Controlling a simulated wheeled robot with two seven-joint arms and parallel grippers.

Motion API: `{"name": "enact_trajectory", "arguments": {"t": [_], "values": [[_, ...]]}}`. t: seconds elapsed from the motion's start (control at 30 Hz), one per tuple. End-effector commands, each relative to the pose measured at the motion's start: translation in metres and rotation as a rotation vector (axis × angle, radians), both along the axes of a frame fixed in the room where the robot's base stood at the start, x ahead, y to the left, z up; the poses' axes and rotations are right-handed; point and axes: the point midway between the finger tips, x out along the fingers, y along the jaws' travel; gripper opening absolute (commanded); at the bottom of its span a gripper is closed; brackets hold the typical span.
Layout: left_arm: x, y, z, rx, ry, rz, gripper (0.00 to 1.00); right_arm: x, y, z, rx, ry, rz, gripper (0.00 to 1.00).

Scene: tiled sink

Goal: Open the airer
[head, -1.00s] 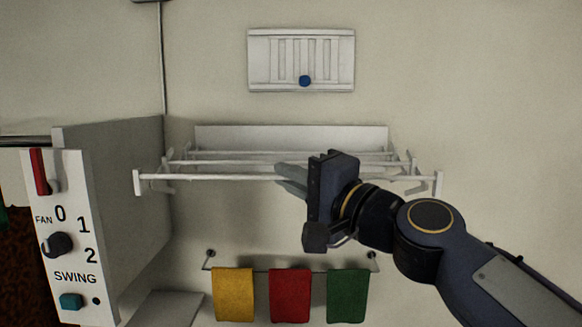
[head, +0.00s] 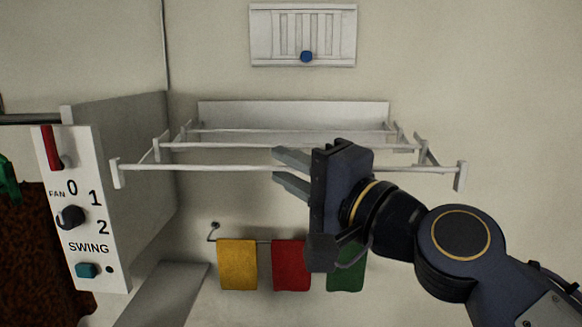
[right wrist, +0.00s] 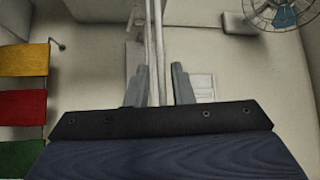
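The white wall airer (head: 292,167) has several thin rails on folding side arms and stands drawn out from its back plate (head: 292,114). My right gripper (head: 289,172) is at the middle of its front rail, with one finger above and one below it. The fingers are apart and do not pinch the rail. In the right wrist view my right gripper (right wrist: 160,88) shows a wide gap between its fingers, with the white airer rails (right wrist: 154,50) running through that gap. My left gripper is in no view.
Yellow (head: 237,265), red (head: 291,265) and green (head: 346,270) towels hang on a rail below the airer. A fan control panel (head: 82,210) stands at the left. A white vent (head: 303,35) with a blue knob is above. The wall right of the airer is clear.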

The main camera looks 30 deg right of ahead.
Motion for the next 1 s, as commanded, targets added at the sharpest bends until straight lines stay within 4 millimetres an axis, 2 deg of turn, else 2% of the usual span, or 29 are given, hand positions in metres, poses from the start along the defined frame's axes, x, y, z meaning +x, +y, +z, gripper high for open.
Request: {"name": "enact_trajectory", "arguments": {"t": [0.37,0.8,1.0], "values": [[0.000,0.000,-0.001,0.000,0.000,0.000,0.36,-0.004,-0.002,0.001,0.001,-0.005,-0.004,0.29],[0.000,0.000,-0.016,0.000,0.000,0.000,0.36,-0.067,-0.017,-0.009,0.000,-0.006,-0.004,0.29],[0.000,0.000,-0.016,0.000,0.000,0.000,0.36,-0.076,-0.019,-0.010,0.000,-0.002,-0.002,0.29]]}}
